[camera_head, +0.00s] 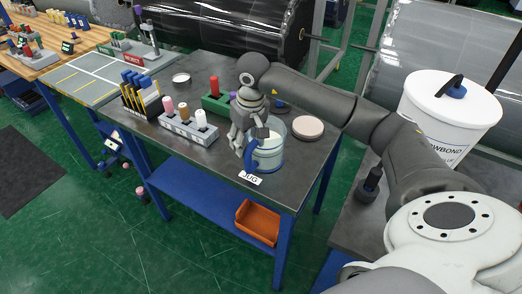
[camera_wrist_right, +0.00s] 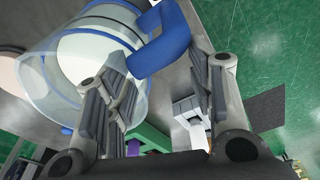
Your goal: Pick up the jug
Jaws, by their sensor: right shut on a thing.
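The jug (camera_head: 272,150) is a clear vessel with pale contents, a blue base band and a blue handle (camera_head: 250,157). It appears to stand upright at the front corner of the dark table (camera_head: 208,167), behind a white label reading JUG (camera_head: 250,178). My right gripper (camera_head: 243,141) reaches down at the jug's left side and is shut on the handle. In the right wrist view the blue handle (camera_wrist_right: 160,52) lies between the two fingers, with the jug's clear wall (camera_wrist_right: 48,92) to the left. The gripper partly hides the jug in the head view. My left gripper is not in view.
A round pinkish lid or disc (camera_head: 308,127) lies right of the jug. A grey holder (camera_head: 188,129) with capped bottles and a green holder (camera_head: 215,106) stand to the left. A large white bucket (camera_head: 452,110) stands at the right. An orange bin (camera_head: 257,222) sits on the lower shelf.

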